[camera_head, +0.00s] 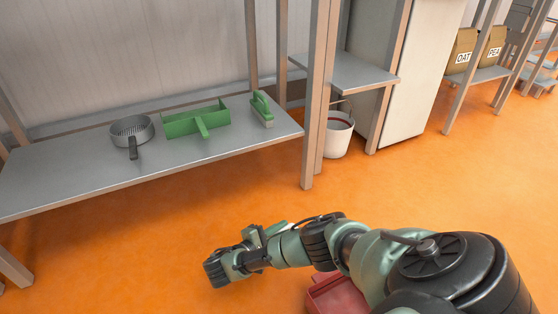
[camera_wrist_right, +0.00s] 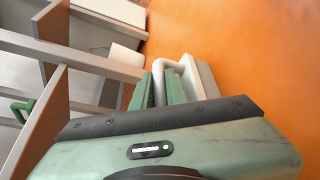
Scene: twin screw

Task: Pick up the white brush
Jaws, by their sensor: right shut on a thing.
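The white brush (camera_wrist_right: 205,78) shows in the right wrist view, just beyond my right gripper (camera_wrist_right: 162,90). Its rounded white handle passes between the two green fingers, which are shut on it. The brush's lower part is hidden behind the gripper body. My left gripper is not in view.
A metal shelf (camera_head: 70,171) at left holds a grey sieve (camera_head: 131,131), a green dustpan (camera_head: 196,121) and a green brush (camera_head: 262,108). A white bucket (camera_head: 338,136) stands beside the shelf posts. A red container (camera_head: 336,294) is under my arm. Orange floor is open at right.

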